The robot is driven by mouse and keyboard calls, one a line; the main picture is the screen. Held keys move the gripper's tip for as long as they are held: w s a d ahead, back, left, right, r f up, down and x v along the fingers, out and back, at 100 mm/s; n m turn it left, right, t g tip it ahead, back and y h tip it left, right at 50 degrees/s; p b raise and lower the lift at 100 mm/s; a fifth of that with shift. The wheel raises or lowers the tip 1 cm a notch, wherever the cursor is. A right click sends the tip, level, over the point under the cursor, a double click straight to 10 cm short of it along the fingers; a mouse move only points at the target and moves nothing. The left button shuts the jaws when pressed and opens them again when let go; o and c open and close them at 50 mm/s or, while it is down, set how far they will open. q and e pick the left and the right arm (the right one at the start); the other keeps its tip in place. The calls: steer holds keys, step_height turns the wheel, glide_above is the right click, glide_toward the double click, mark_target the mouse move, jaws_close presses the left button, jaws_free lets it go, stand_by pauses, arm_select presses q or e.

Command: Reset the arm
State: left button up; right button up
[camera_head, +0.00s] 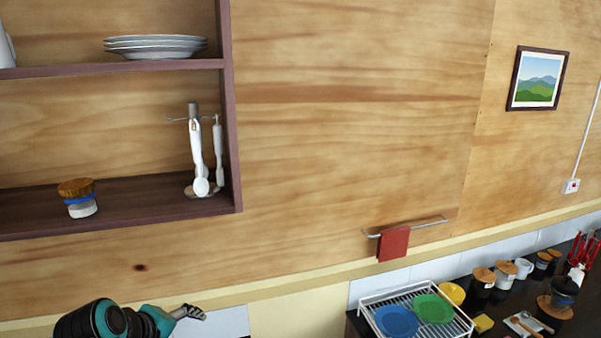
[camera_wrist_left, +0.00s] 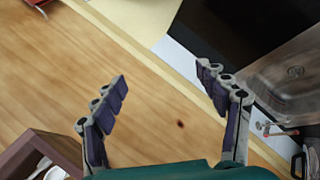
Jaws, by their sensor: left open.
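My left arm (camera_head: 105,319) comes in at the bottom left of the head view. My left gripper (camera_head: 189,313) is in front of the plywood wall, below the wooden shelf, and points to the right. In the left wrist view the left gripper (camera_wrist_left: 164,82) has its two fingers wide apart, with nothing between them but wall behind. It is open and empty. My right gripper is in neither view.
The dark wooden shelf (camera_head: 130,208) holds a lidded jar (camera_head: 80,205), a utensil stand (camera_head: 192,110) and stacked plates (camera_head: 155,46). A dish rack (camera_head: 378,300) stands on the counter at lower right. A sink (camera_wrist_left: 290,75) shows in the wrist view. The wall's middle is bare.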

arm_select(q)
steer(key=s+d+f+m+y, duration=0.1)
steer(key=s+d+f+m, duration=0.5)
steer(key=s+f+m, duration=0.5)
step_height(320, 180, down, 33)
steer(key=w+b, duration=0.1)
steer(key=b, duration=3)
steer(key=shift+w+r+m, duration=0.15)
steer(key=shift+m, duration=0.25)
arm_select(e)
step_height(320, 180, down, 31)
arm_select(q)
steer(key=shift+a+g, duration=0.1)
steer(key=shift+g, duration=0.2)
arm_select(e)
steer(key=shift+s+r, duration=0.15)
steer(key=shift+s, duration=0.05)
